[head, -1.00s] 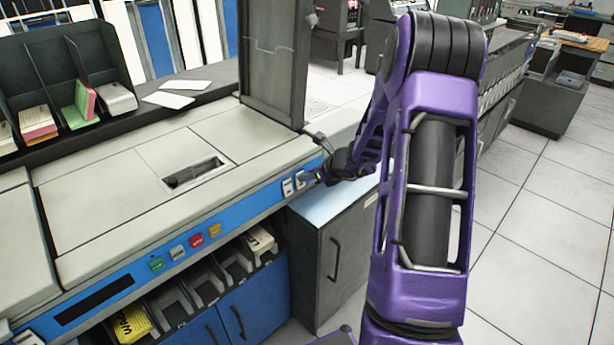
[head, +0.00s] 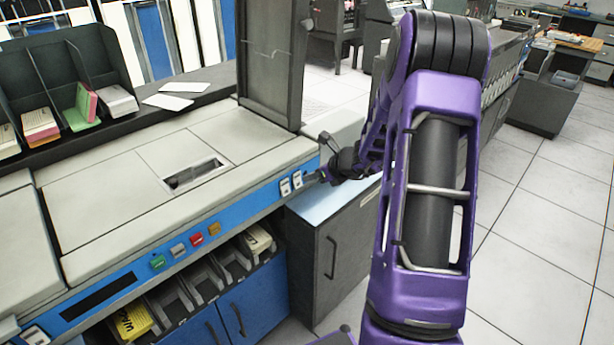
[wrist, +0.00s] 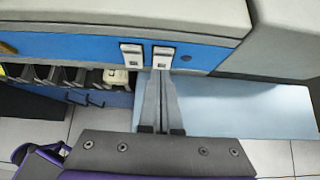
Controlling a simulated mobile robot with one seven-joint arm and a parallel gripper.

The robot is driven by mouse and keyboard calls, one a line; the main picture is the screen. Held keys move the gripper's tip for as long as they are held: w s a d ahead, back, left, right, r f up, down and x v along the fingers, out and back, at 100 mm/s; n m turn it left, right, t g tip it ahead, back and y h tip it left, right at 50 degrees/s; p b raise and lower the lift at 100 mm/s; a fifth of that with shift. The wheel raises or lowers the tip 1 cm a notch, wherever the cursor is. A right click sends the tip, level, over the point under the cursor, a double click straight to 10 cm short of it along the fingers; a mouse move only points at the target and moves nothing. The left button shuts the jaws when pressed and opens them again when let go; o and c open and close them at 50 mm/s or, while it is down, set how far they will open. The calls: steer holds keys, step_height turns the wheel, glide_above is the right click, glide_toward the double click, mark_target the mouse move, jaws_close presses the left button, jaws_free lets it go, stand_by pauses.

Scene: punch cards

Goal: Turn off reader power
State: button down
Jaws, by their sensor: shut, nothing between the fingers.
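The card reader (head: 110,205) has a blue front strip with two white rocker switches side by side near its right end. The left switch (head: 285,187) and the right switch (head: 297,180) also show in the wrist view, the left one (wrist: 132,57) and the right one (wrist: 163,57). My gripper (head: 311,178) is shut and empty. In the wrist view its fingertips (wrist: 161,74) are at the lower part of the right switch; I cannot tell whether they touch it. Which switch is reader power is not readable.
Green, grey, red and orange buttons (head: 187,246) sit further left on the strip. A grey cabinet with a light blue top (head: 330,205) stands below and right of the switches. A dark upright panel (head: 270,60) rises behind. Open floor lies at right.

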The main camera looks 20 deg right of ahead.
steer(key=w+r+p+v, duration=0.1)
steer(key=p+v, duration=0.1)
steer(key=v, duration=0.8)
steer(key=shift+s+a+r, duration=0.2)
steer(key=shift+s+r, duration=0.1)
steer(key=shift+r, duration=0.05)
